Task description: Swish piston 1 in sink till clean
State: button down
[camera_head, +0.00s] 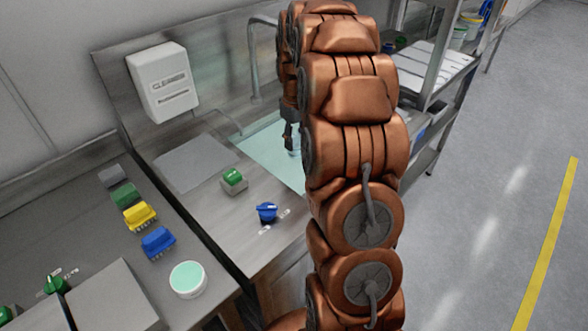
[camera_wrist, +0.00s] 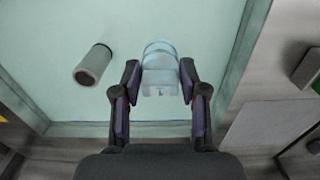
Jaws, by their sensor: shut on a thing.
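My gripper (camera_wrist: 158,85) is shut on a pale, translucent blue-white cylindrical piece, which I take to be piston 1 (camera_wrist: 159,62). In the wrist view the piece sits between the two fingers over the pale green water of the sink (camera_wrist: 60,30). In the head view my gripper (camera_head: 291,135) points down into the sink (camera_head: 262,150), and the lower part of the piston (camera_head: 294,152) shows just below it. I cannot tell how deep the piston is in the water. A grey cylinder (camera_wrist: 93,65) stands in the sink, left of my gripper in the wrist view.
A tall faucet (camera_head: 254,70) rises behind the sink. A green-topped block (camera_head: 233,180) and a blue knob (camera_head: 267,211) are on the counter in front. Several coloured brushes, including a yellow one (camera_head: 140,215), and a round tub (camera_head: 187,279) stand left. A shelf rack (camera_head: 430,75) is at right.

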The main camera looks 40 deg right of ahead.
aim_at(296, 136)
jog(key=shift+r+p, duration=0.3)
jog(key=shift+r, duration=1.35)
jog(key=shift+r, duration=0.1)
jog(key=shift+r+p, duration=0.35)
jog(key=shift+r, duration=1.5)
